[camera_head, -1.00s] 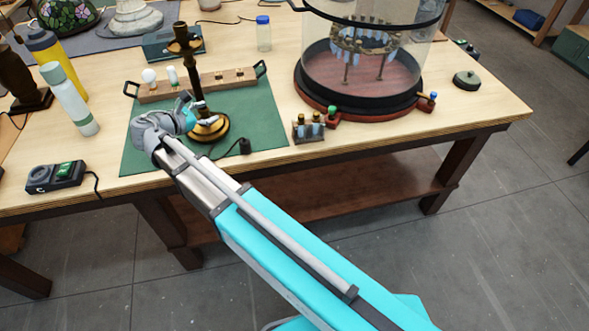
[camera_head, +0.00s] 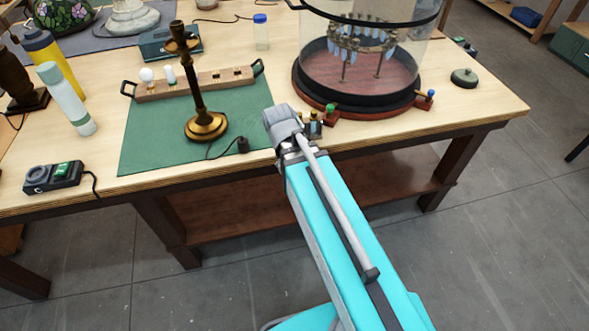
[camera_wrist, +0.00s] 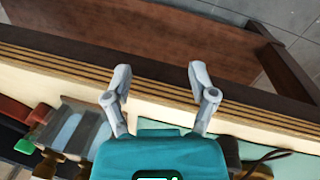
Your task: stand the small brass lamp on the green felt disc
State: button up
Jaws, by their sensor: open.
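A brass lamp (camera_head: 205,125), shaped like a candlestick with a dark stem and a round brass base, stands upright on the green rectangular mat (camera_head: 150,140). A round dark-green piece with a small knob (camera_head: 465,78) lies at the table's right; I cannot tell whether it is the felt disc. My gripper is right of the lamp and apart from it, over the table's front edge. Its fingers are hidden in the head view. In the wrist view my gripper (camera_wrist: 159,84) is open, its two fingers apart with nothing between them.
A small terminal block (camera_head: 313,127) is partly hidden behind my wrist; it also shows in the wrist view (camera_wrist: 72,128). A glass-domed stand (camera_head: 355,105) is behind it. A wooden bar with bulbs (camera_head: 205,84) lies behind the lamp. A cord ends in a dark plug (camera_head: 243,145).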

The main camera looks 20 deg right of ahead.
jog(key=s+m+y, duration=0.1)
jog(key=s+m, duration=0.1)
jog(key=shift+s+d+f+m+y, duration=0.1)
jog(key=shift+d+m+y, duration=0.2)
jog(key=shift+y, duration=0.1)
